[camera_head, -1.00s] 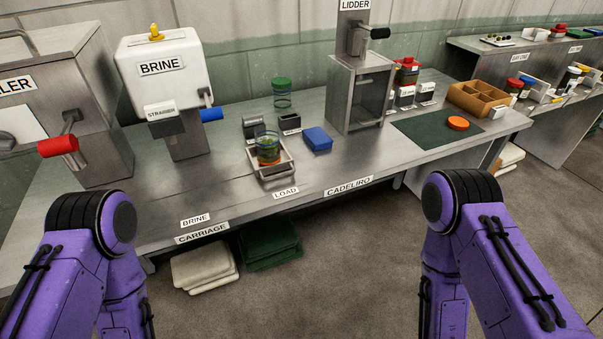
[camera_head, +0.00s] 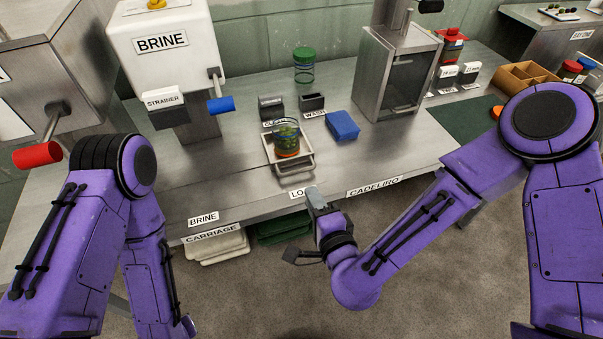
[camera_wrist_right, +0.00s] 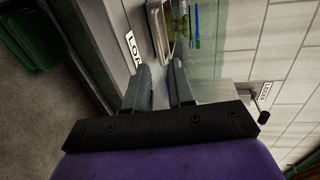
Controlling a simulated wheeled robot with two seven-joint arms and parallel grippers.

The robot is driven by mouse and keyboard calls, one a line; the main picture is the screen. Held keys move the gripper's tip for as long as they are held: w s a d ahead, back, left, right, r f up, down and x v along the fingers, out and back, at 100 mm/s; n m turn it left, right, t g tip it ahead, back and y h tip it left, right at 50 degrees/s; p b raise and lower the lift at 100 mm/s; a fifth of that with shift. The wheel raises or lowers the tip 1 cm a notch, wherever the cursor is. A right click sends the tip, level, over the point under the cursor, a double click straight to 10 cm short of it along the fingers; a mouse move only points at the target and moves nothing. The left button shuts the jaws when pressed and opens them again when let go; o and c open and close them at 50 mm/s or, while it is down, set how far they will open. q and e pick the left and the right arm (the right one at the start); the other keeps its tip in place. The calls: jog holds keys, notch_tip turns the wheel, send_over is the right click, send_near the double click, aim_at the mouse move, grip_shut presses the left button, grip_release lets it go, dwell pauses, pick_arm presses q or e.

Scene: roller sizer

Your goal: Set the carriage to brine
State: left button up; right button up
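The carriage (camera_head: 308,161) is a small metal tray with a looped front handle. It stands on the bench behind the LOAD label (camera_head: 298,193) and holds a glass jar (camera_head: 286,139) with green contents. The BRINE position label (camera_head: 203,219) lies to its left, near the front edge. My right gripper (camera_head: 314,196) is at the bench's front edge by the LOAD label, in front of the carriage and apart from it. In the right wrist view its fingers (camera_wrist_right: 160,82) stand apart with nothing between them. My left arm is at the left; its gripper is out of view.
The white BRINE tank (camera_head: 165,65) with a blue lever (camera_head: 221,104) and the STRAINER block (camera_head: 165,103) stand behind left. A blue block (camera_head: 342,126) and dark holders (camera_head: 271,107) are near the carriage. The bench between the BRINE label and carriage is clear.

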aim_at(301, 184)
jog(key=p+x, duration=0.2)
jog(key=x, duration=0.6)
jog(key=shift+w+a+f, duration=0.15)
jog(key=shift+w+f, duration=0.05)
jog(key=shift+w, duration=0.25)
grip_shut()
